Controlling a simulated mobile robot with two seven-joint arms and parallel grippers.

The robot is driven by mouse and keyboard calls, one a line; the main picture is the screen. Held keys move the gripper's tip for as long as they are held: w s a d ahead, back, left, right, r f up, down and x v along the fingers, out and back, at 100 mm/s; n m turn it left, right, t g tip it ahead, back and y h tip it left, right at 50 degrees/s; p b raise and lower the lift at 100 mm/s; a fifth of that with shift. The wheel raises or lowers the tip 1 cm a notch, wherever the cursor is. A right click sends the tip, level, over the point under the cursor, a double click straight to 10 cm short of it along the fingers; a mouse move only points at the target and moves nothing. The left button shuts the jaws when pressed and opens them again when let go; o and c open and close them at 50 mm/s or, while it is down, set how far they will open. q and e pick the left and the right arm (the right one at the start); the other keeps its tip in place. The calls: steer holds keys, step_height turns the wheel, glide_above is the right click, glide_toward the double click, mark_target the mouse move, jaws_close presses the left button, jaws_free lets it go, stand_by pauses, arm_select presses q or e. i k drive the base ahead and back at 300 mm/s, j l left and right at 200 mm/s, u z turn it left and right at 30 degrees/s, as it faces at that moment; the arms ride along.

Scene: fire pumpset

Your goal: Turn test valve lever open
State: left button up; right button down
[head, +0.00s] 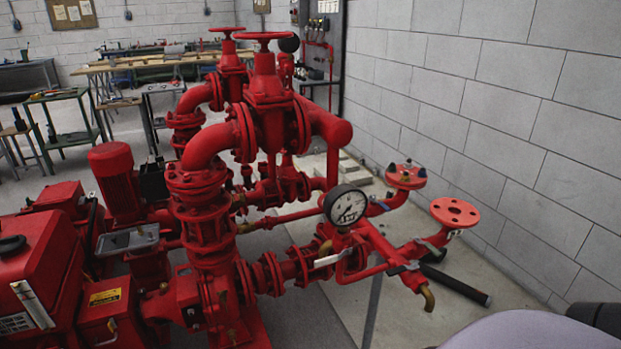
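A red fire pumpset fills the left and middle of the head view. A white-faced pressure gauge (345,205) stands at its front right. A pale, flat lever (332,259) sits just below and left of the gauge, beside a brass-coloured fitting (325,247). A smaller grey lever (402,268) lies on the thin red pipe further right, above a brass outlet elbow (428,297). I cannot tell for sure which lever is the test valve's. Neither of my grippers shows, and nothing touches either lever.
Two red flanged outlets (455,212) (406,175) stick out toward the grey block wall (500,120). A black cylinder (456,286) lies low beside the pipes. Red handwheels (264,36) top the tall valves. Workbenches stand at the back left. Some floor is clear along the wall.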

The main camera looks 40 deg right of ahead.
mark_target(354, 234)
steer(key=z, duration=1.6)
